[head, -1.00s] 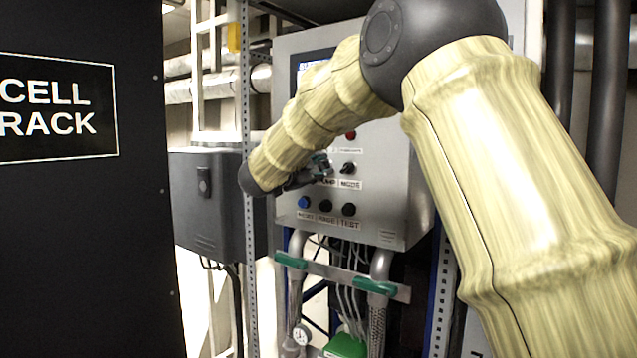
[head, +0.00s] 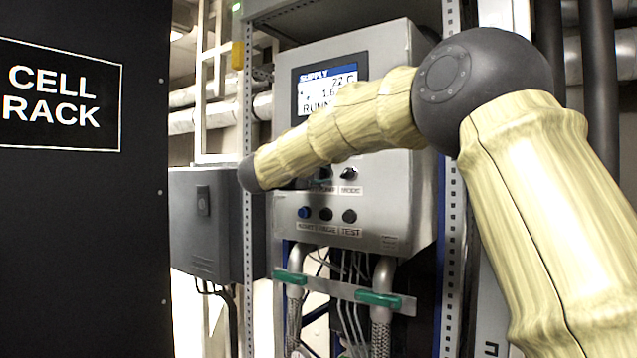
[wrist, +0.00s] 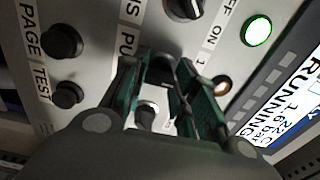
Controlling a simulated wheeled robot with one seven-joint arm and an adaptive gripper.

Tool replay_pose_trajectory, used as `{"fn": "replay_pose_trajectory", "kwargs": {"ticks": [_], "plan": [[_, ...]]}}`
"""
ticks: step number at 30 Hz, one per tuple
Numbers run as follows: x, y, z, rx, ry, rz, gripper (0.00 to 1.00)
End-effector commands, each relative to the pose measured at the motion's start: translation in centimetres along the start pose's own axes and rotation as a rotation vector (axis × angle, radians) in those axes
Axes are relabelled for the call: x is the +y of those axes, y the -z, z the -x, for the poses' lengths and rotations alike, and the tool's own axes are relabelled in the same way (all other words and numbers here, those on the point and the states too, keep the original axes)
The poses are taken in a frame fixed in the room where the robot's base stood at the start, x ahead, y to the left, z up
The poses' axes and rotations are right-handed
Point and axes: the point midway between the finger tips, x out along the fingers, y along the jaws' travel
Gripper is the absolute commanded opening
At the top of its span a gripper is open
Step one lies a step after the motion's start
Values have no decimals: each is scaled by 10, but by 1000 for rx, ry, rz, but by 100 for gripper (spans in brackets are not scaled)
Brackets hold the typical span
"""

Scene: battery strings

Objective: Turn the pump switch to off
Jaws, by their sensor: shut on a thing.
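The pump switch (wrist: 163,68) is a dark knob on the grey control panel (head: 390,200), above the "PUMP" label. In the wrist view the green fingers of my gripper (wrist: 170,78) stand on both sides of it and are shut on it. They hide most of the knob, so I cannot tell which way it points. In the head view my forearm covers most of the gripper. An "OFF ON" label (wrist: 225,20) shows in the wrist view beside a neighbouring knob (wrist: 185,8). The display (head: 330,80) shows "SUPPLY" and part of "RUNNING".
The mode switch (head: 348,173) is right of the pump switch. The page button (head: 326,214) and test button (head: 349,216) sit below. A green lamp (wrist: 257,28) is lit. A black cell rack (head: 80,230) stands at the left, and pipes with green handles (head: 385,299) run under the panel.

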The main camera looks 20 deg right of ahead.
Motion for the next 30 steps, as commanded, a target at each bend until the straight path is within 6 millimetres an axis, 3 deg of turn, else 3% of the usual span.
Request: {"fn": "replay_pose_trajectory", "kwargs": {"ticks": [15, 16, 19, 30], "plan": [[1, 0, 0, 1, -2, -15, 4], [1, 0, 0, 1, -2, -15, 32], [1, 0, 0, 1, -2, -15, 50], [0, 0, 2, 0, -1, -15, 50]]}}
